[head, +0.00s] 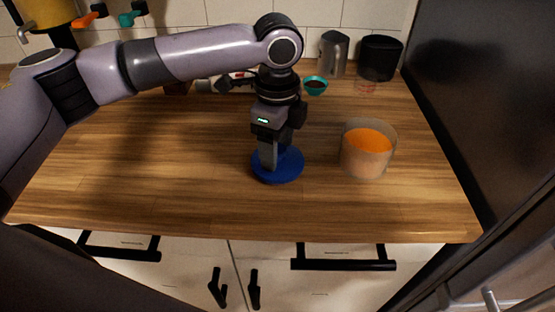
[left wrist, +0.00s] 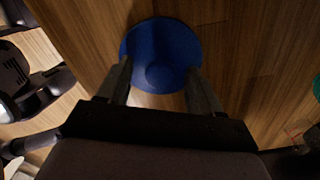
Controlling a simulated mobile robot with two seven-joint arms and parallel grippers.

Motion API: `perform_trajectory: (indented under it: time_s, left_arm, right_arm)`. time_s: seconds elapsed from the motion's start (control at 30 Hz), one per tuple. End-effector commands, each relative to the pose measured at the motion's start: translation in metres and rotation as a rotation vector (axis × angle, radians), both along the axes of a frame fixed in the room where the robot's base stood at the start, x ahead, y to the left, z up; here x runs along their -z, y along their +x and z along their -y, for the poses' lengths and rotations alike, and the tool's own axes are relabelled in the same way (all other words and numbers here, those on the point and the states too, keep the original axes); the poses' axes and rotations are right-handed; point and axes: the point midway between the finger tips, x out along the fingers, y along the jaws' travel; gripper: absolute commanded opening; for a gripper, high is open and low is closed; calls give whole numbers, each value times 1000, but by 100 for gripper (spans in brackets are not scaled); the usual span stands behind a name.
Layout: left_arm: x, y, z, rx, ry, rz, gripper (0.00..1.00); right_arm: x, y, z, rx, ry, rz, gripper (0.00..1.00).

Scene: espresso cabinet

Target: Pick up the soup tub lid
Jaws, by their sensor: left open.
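The soup tub lid (head: 291,168) is a round blue disc lying flat on the wooden counter. My left gripper (head: 269,163) points down right over the lid. In the left wrist view its two fingers (left wrist: 158,80) are apart, one on each side of the lid's near part. I cannot tell whether the fingertips touch the lid. The soup tub (head: 367,160) is a clear container of orange soup, to the right of the lid. My right gripper is not in view.
A small teal bowl (head: 315,86), a metal pitcher (head: 333,54) and a black container (head: 379,58) stand at the back of the counter (head: 170,190). A dark tall panel (head: 465,90) bounds the right side. The counter's front left is clear.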

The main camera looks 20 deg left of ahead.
Motion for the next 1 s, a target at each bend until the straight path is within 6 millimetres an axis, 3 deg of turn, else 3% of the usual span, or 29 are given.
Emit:
perform_trajectory:
  time_s: [0.17,0.33,0.77,1.0]
  left_arm:
    - [0,0,0,0,0,0,62]
    - [0,0,0,0,0,0,6]
    - [-6,0,0,0,-1,2,5]
    - [-41,1,1,0,-2,5,5]
  right_arm:
    - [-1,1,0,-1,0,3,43]
    - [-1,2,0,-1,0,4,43]
    - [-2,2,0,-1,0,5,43]
    - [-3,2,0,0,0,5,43]
